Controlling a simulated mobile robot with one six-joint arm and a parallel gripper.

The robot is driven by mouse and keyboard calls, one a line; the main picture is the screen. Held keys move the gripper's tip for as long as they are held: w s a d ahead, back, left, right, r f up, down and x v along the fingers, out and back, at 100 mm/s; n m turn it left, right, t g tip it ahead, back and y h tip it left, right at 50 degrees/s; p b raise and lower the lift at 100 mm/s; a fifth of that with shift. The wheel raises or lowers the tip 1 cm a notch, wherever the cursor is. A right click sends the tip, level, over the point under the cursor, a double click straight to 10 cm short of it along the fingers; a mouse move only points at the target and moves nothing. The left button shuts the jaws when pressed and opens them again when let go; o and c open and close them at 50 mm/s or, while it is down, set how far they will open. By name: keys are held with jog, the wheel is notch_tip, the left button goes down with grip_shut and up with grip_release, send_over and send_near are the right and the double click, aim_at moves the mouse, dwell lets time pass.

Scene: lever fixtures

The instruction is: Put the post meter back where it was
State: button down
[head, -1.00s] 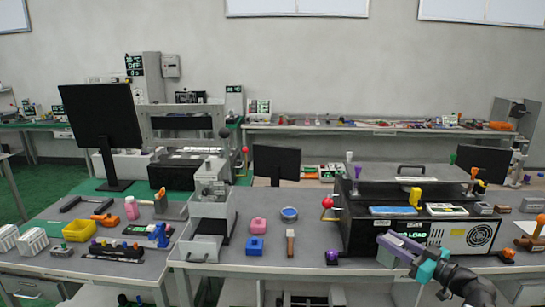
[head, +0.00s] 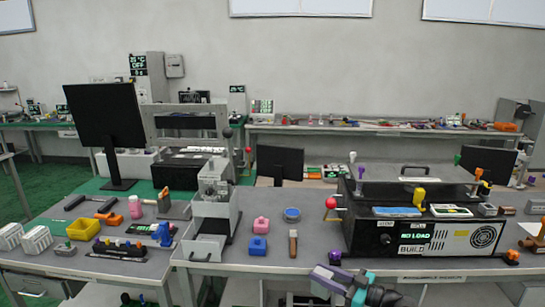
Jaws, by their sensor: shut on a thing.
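My gripper (head: 338,277) is low in the head view, in front of the bench's front edge and below the black box fixture. It looks shut, with a small grey and purple piece (head: 328,278) at its jaws. The piece is small and partly hidden, so I cannot tell for sure whether it is the post meter. No label in view names a post meter.
The grey bench (head: 290,265) carries a pink block (head: 261,225), a blue block (head: 258,245), a blue round dish (head: 292,214) and a wooden-handled tool (head: 293,242). A grey lever press (head: 216,205) stands left of them. Bare bench top lies between these and the black box.

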jog(key=shift+d, duration=0.1)
jog(key=shift+d, duration=0.65)
jog(key=shift+d, duration=0.15)
